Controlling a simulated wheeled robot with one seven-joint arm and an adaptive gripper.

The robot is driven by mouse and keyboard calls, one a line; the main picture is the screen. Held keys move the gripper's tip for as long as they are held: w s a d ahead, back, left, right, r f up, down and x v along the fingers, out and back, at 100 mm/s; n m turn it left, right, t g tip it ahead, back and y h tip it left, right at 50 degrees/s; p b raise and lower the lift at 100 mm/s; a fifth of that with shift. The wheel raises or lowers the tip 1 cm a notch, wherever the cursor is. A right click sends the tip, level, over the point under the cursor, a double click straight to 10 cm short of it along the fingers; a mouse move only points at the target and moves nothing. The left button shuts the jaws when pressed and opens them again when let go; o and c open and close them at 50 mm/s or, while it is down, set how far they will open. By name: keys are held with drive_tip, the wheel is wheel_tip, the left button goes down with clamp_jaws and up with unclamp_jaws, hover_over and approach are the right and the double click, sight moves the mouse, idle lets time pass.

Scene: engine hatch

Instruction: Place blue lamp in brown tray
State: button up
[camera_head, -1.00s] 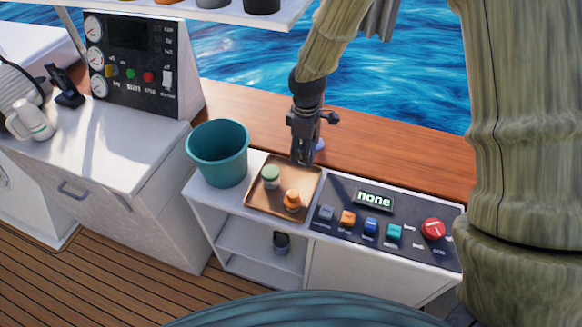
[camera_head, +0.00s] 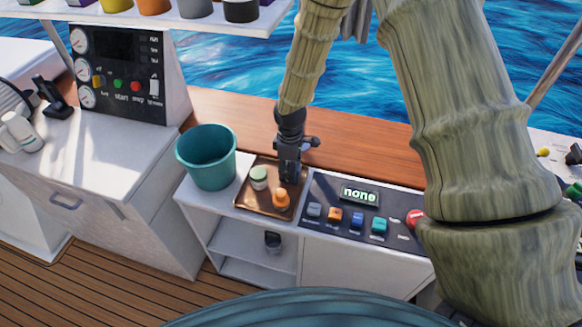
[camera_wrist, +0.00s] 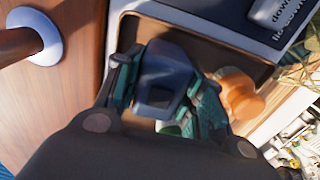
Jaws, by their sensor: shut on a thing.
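The brown tray (camera_head: 252,203) lies on the white counter, right of a teal bucket. A green-topped lamp (camera_head: 259,177) and an orange lamp (camera_head: 281,199) stand in it. My gripper (camera_head: 289,174) points down at the tray's back right part. In the wrist view its fingers are shut on a dark blue lamp (camera_wrist: 165,78), which is over or in the tray (camera_wrist: 218,62); I cannot tell whether it touches the bottom. The orange lamp (camera_wrist: 240,94) is close beside one finger. The green lamp is mostly hidden there. The held lamp is hidden in the head view.
The teal bucket (camera_head: 207,158) stands left of the tray. A button panel (camera_head: 345,230) with a "none" display adjoins it on the right. A dark jar (camera_head: 272,241) sits on the shelf below. A wooden ledge (camera_head: 355,143) runs behind.

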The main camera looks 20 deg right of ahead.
drive_tip(key=shift+s+r, duration=0.15)
drive_tip(key=shift+s, duration=0.05)
drive_tip(key=o, duration=1.1)
drive_tip(key=shift+f, duration=0.2)
drive_tip(key=shift+r+b, duration=1.2)
drive_tip(key=shift+r, duration=4.95)
